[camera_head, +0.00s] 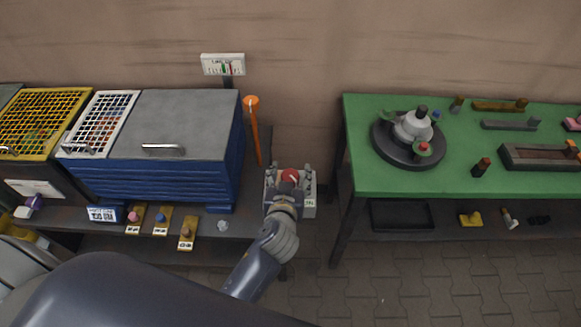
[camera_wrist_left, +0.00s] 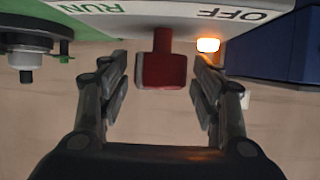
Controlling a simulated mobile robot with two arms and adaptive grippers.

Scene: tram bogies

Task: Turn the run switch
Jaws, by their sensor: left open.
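The run switch is a red handle (camera_wrist_left: 161,71) on a pale control box (camera_head: 309,208); in the head view its red top (camera_head: 290,175) shows just beyond my gripper. In the left wrist view, the upside-down labels RUN (camera_wrist_left: 103,8) and OFF (camera_wrist_left: 232,14) lie on either side of the handle. My left gripper (camera_wrist_left: 162,80) is open, with one finger on each side of the handle and a visible gap to each. In the head view the left gripper (camera_head: 288,188) is over the box and hides part of it. My right gripper is not in view.
A blue cabinet (camera_head: 155,182) with a grey lid stands left of the box. An orange pole (camera_head: 255,130) stands behind it. A green table (camera_head: 400,183) with a round fixture (camera_head: 408,140) is to the right, beyond a gap. A small gauge sign (camera_head: 222,64) is at the wall.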

